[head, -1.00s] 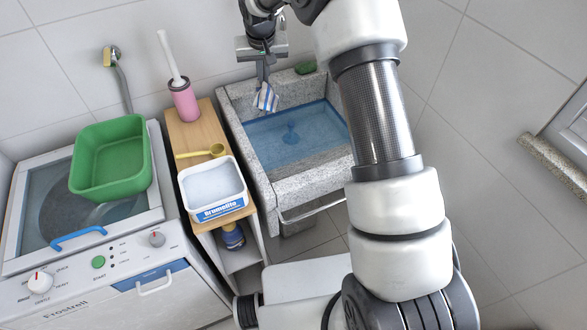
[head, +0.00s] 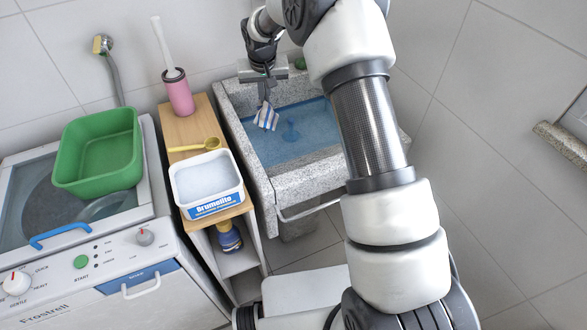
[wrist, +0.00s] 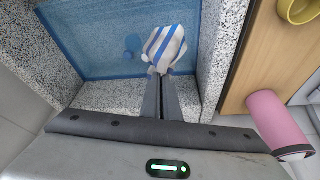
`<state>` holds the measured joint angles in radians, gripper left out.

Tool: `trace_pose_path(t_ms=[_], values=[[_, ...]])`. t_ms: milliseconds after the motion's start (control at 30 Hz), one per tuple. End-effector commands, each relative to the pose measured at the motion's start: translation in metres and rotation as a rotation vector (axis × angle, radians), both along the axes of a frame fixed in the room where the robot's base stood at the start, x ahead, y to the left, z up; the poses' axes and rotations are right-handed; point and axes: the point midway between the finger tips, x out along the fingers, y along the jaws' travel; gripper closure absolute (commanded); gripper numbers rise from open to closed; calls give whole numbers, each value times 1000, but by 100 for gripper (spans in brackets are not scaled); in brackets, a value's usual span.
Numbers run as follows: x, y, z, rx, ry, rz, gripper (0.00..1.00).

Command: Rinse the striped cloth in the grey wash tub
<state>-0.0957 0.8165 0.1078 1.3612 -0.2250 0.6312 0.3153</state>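The striped cloth (head: 266,116) is white with blue and tan stripes. My gripper (head: 262,99) is shut on it and holds it bunched over the left part of the wash tub. In the wrist view the cloth (wrist: 165,47) hangs from the fingertips (wrist: 158,74). The grey wash tub (head: 300,182) is speckled stone and holds blue water (head: 300,140). I cannot tell for sure whether the cloth's lower end touches the water. My arm hides the tub's right part in the head view.
Left of the tub, a wooden shelf unit (head: 187,127) bears a white powder box (head: 207,185), a yellow scoop (head: 195,147) and a pink brush holder (head: 178,92). A green basin (head: 98,155) sits on the washing machine (head: 110,270). A green object (head: 300,63) lies on the tub's back rim.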

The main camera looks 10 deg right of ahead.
Motion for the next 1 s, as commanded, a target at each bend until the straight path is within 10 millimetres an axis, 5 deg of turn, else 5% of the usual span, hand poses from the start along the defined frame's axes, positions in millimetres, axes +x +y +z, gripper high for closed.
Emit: trace_pose_path(t_ms=[1000], values=[[0, 0, -106, 0, 0, 0, 100]])
